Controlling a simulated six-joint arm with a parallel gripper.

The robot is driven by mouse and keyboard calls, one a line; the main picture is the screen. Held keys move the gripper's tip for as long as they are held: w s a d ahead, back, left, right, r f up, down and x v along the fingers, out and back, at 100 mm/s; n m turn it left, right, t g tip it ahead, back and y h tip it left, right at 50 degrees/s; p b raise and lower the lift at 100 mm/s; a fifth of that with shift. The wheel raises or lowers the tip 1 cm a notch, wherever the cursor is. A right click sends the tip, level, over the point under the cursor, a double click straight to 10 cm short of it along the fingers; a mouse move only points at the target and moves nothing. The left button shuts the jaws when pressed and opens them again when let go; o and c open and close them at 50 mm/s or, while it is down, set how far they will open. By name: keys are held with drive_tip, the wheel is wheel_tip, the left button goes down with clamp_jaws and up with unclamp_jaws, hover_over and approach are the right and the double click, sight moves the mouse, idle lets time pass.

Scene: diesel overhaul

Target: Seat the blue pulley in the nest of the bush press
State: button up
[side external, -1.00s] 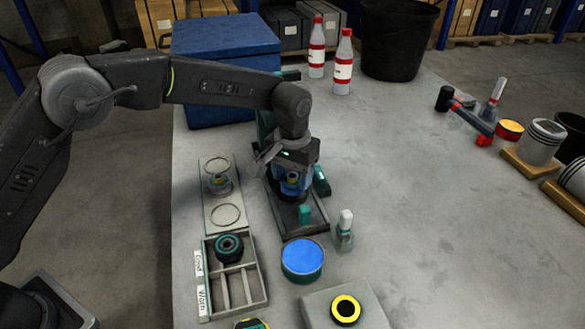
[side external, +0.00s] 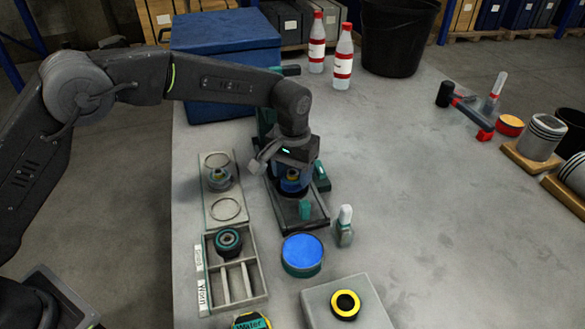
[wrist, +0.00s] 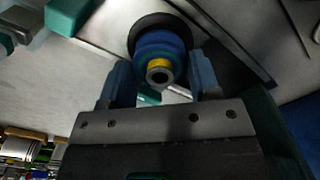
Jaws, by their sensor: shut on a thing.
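The blue pulley (side external: 292,181), with a yellow ring and grey hub, is between the jaws of my gripper (side external: 291,172). In the wrist view the pulley (wrist: 160,52) sits between the two fingers of my gripper (wrist: 161,72), which is shut on it. The bush press (side external: 299,213) has a dark base and green parts, and the pulley is over its base. A dark round rim (wrist: 166,20) shows behind the pulley in the wrist view. The nest is mostly hidden by the pulley and gripper, so I cannot tell whether the pulley is fully down in it.
A plate with rings (side external: 223,208) holds another part, left of the press. A divided tray (side external: 235,285) holds a dark green-ringed part. A blue-topped round tin (side external: 302,252) and a small white-capped bottle (side external: 345,225) stand in front. The table to the right is mostly clear.

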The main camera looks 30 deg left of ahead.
drive_tip(key=shift+f, duration=0.5)
drive_tip(key=o, duration=1.2)
drive_tip(key=shift+f, duration=0.1)
drive_tip(key=shift+o, duration=0.2)
drive_tip(key=shift+r, duration=3.6)
drive_tip(key=shift+r, duration=2)
